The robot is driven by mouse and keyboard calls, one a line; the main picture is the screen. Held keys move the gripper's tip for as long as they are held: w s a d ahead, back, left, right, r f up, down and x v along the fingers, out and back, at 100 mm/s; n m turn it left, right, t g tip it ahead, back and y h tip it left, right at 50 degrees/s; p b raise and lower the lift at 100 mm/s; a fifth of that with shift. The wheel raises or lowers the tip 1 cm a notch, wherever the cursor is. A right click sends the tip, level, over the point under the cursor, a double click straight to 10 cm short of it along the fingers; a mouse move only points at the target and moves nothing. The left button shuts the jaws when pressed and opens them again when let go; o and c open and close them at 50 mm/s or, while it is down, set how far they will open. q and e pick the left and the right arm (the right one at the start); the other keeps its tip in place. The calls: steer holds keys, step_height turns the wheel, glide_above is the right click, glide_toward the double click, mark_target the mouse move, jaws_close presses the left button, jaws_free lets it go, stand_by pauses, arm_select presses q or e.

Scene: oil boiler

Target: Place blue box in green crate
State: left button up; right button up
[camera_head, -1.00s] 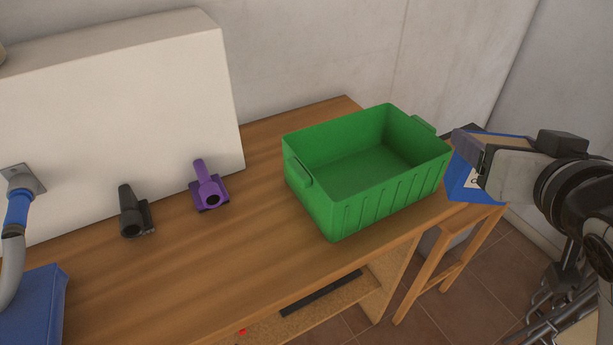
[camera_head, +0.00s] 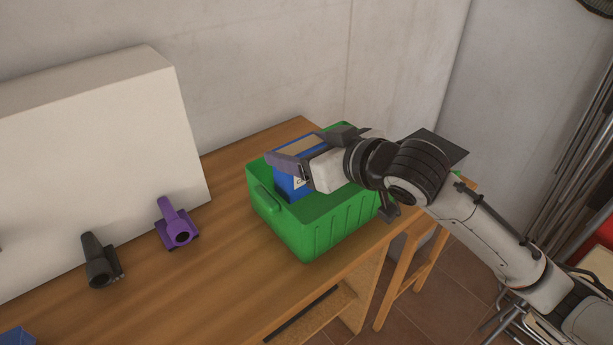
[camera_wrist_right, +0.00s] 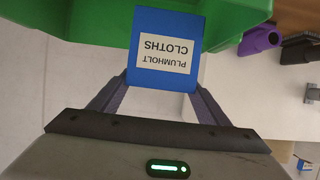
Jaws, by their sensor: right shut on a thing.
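The blue box (camera_head: 288,187) is held by my right gripper (camera_head: 287,163) over the left part of the green crate (camera_head: 318,232). In the right wrist view the blue box (camera_wrist_right: 165,50) sits between the two fingers and shows a white label reading "PLUMHOLT CLOTHS". The green crate (camera_wrist_right: 85,20) lies beyond the box in that view. In the head view the box's lower part overlaps the crate's opening; I cannot tell how far it is above the crate floor. My right arm hides much of the crate's inside. My left gripper is not in view.
The crate stands on a wooden table (camera_head: 215,262). A purple holder (camera_head: 178,229) and a black holder (camera_head: 99,262) stand to its left, before a white panel (camera_head: 90,160). A wooden stool (camera_head: 408,278) is right of the table. A blue object (camera_head: 18,338) shows at lower left.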

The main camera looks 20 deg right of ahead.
mark_target(291, 188)
steer(key=shift+f, duration=2.55)
steer(key=shift+f, duration=0.6)
steer(key=o, duration=0.9)
steer(key=shift+c, duration=0.2)
steer(key=shift+r, duration=0.1)
